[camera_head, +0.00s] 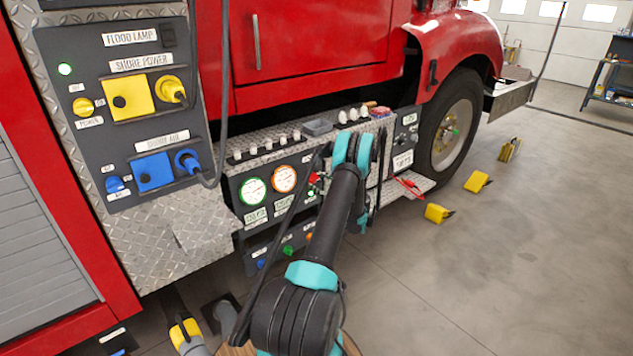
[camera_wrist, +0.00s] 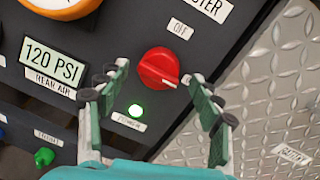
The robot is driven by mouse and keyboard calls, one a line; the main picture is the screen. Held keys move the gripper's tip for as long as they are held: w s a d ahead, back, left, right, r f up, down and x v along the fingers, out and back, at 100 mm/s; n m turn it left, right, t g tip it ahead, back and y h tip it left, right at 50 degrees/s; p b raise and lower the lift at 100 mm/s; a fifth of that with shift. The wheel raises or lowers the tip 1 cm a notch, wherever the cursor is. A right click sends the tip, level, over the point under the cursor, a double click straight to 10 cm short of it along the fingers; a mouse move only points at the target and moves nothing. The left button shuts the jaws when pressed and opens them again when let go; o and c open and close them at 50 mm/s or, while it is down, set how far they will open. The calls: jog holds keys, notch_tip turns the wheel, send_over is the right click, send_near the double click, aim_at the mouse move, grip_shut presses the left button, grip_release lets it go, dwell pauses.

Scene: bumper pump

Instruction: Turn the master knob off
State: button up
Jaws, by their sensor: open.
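The red master knob (camera_wrist: 159,67) is in the wrist view, on the dark panel just beyond my fingertips. A white pointer mark on it points to the lower right. An "OFF" label (camera_wrist: 180,29) sits above and right of it, and a partly cut label ending in "STER" (camera_wrist: 209,8) is higher up. A green lamp (camera_wrist: 136,110) is lit below the knob. My gripper (camera_wrist: 163,82) is open, with one finger on each side of the knob, and no contact shows. In the head view, my gripper (camera_head: 352,150) is in front of the panel, and the knob (camera_head: 313,178) shows partly beside it.
A "120 PSI" display (camera_wrist: 54,58) and an orange-rimmed gauge (camera_wrist: 62,5) are left of the knob. A green knob (camera_wrist: 44,157) is lower left. Diamond plate (camera_wrist: 275,85) lies to the right. Yellow chocks (camera_head: 477,181) lie on the floor beside the truck wheel (camera_head: 452,120).

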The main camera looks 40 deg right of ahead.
jog(key=shift+w+a, duration=0.15)
jog(key=shift+w, duration=0.8)
jog(key=c, duration=1)
jog(key=shift+c, duration=0.3)
